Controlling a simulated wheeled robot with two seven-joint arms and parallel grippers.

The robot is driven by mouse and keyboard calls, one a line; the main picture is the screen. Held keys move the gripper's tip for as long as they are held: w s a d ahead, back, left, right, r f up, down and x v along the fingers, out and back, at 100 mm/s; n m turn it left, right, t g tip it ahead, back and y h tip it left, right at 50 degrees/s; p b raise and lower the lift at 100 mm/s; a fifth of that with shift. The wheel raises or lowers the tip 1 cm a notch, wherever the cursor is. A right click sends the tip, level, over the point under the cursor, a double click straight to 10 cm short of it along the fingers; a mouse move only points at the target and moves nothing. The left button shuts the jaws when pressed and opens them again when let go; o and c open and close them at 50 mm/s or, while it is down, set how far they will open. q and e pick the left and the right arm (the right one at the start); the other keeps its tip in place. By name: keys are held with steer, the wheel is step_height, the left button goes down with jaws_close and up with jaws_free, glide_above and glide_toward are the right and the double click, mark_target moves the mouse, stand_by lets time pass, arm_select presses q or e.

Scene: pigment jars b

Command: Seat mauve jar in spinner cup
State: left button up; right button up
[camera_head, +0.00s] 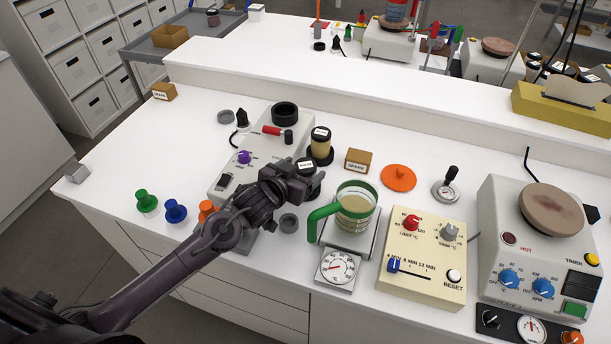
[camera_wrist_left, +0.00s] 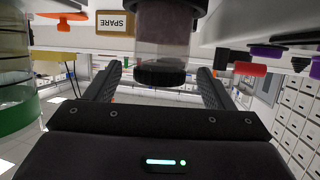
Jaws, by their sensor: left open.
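The mauve jar (camera_wrist_left: 163,30) has dull mauve contents and a black lid; it appears upside down in the left wrist view, at the top middle. In the head view its labelled black lid (camera_head: 306,164) shows just beyond my left gripper (camera_head: 303,180), which hides most of its body. My left gripper is open, with its fingers on either side of the lid in the left wrist view; I cannot tell whether they touch it. The spinner cup (camera_head: 285,109) is a black ring at the far end of the grey spinner (camera_head: 222,185), and looks empty. My right gripper is not in view.
A yellow-filled jar (camera_head: 320,147) stands close behind the mauve jar. A green-handled beaker (camera_head: 355,205) is to the right of my gripper. A red-handled part (camera_head: 274,131) lies near the cup. A SPARE box (camera_head: 357,160) and orange disc (camera_head: 398,177) stand farther right.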

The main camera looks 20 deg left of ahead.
arm_select(q)
steer(key=shift+w+d+f, duration=0.15)
steer(key=shift+w+f, duration=0.05)
steer(key=shift+w, duration=0.5)
steer(key=shift+w+f, duration=0.15)
steer(key=shift+w, duration=0.15)
steer(key=shift+d, duration=0.1)
steer(key=c, duration=1.1)
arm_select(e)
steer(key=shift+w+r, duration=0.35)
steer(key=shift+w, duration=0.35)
